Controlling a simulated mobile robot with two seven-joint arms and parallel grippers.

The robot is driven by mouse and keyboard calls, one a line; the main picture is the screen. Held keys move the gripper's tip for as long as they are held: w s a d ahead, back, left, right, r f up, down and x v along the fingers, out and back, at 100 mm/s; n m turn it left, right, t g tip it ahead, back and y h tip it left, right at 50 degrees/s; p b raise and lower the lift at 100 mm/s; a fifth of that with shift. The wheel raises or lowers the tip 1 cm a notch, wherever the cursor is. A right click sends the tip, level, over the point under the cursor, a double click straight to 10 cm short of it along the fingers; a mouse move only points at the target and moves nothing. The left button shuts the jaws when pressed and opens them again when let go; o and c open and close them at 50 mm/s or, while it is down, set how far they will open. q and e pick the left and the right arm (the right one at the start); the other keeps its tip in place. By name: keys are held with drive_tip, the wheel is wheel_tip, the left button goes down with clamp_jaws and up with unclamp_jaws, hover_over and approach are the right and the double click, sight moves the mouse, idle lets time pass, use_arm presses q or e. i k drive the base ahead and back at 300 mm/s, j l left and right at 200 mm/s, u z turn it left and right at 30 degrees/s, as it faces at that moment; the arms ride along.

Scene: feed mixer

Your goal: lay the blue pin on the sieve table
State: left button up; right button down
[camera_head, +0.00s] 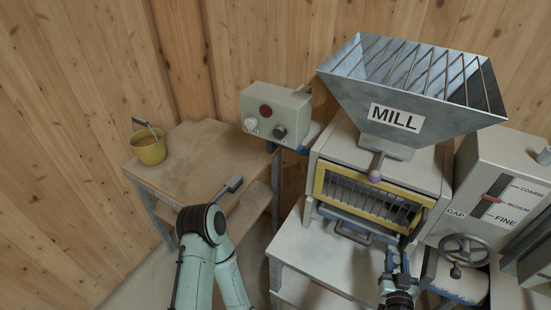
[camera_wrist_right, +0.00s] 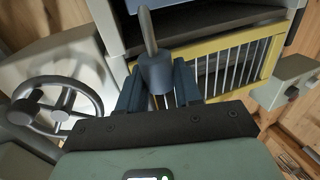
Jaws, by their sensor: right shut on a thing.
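My right gripper (camera_head: 397,264) is in front of the mill's yellow-framed door, near its lower right corner. In the right wrist view its two blue fingers (camera_wrist_right: 158,92) are shut on a blue-grey cylinder with a thin grey rod, which I take to be the blue pin (camera_wrist_right: 156,73). I cannot tell whether the rod is free of the mill. A brown-topped table (camera_head: 190,165) stands at the left; no sieve shows on it, so I cannot tell whether it is the sieve table.
The mill (camera_head: 330,150) has a barred, yellow-framed door (camera_head: 318,182) above a pale bench (camera_head: 320,262). A handwheel (camera_head: 467,250) is at the right.

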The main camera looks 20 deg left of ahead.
sight(185, 181)
drive_tip(key=j+u, duration=0.15)
drive_tip(key=j, duration=1.4)
drive_tip(key=i+j+u, duration=0.15)
drive_tip(key=j, duration=1.4)
drive_tip(key=k, duration=0.05)
